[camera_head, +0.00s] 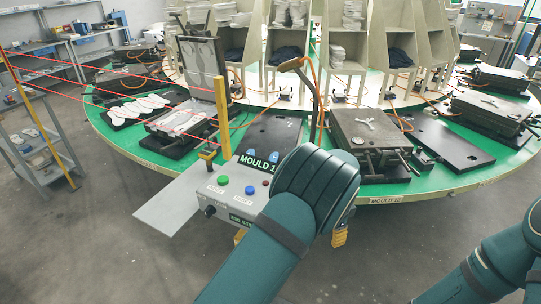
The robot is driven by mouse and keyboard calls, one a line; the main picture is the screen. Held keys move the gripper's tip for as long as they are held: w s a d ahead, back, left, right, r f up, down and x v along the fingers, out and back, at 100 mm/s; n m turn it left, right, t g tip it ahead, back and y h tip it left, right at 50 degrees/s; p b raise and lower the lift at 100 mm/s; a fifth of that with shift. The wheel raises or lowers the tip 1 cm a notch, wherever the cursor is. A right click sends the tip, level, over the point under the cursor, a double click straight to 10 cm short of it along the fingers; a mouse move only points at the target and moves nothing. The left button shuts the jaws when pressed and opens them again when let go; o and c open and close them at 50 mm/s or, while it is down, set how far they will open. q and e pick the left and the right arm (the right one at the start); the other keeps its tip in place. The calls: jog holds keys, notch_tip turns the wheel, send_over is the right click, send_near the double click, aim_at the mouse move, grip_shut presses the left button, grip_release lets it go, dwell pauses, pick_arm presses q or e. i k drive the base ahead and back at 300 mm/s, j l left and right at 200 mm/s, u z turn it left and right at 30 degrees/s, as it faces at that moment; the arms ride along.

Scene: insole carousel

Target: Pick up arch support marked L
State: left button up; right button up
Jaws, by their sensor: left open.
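Two small blue pieces, one at the left (249,155) and one at the right (274,157), lie on a dark plate (272,128) behind the MOULD sign. They may be the arch supports, but no L mark is legible. My left arm reaches up from the bottom centre, and its wrist covers the area just right of these pieces. A ribbed yellow fingertip of my left gripper (340,238) seems to show below the wrist; the rest of the gripper is hidden. It holds nothing that I can see. My right arm is at the lower right, its gripper out of view.
A control box (232,190) with coloured buttons stands at the table's front edge. An open mould (188,122) and white insoles (138,108) are at left. A closed mould (366,128) sits right of my wrist. A yellow post (222,115) and hammer-like handle (294,64) stand up nearby.

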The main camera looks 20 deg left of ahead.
aim_at(274, 157)
jog(key=i+l+u, duration=0.45)
jog(key=l, duration=0.45)
jog(key=i+l+u, duration=0.3)
jog(key=i, duration=0.15)
jog(key=i+l+u, duration=0.85)
jog(key=l, duration=0.2)
jog(key=i+l+u, duration=0.3)
jog(key=k+l, duration=0.1)
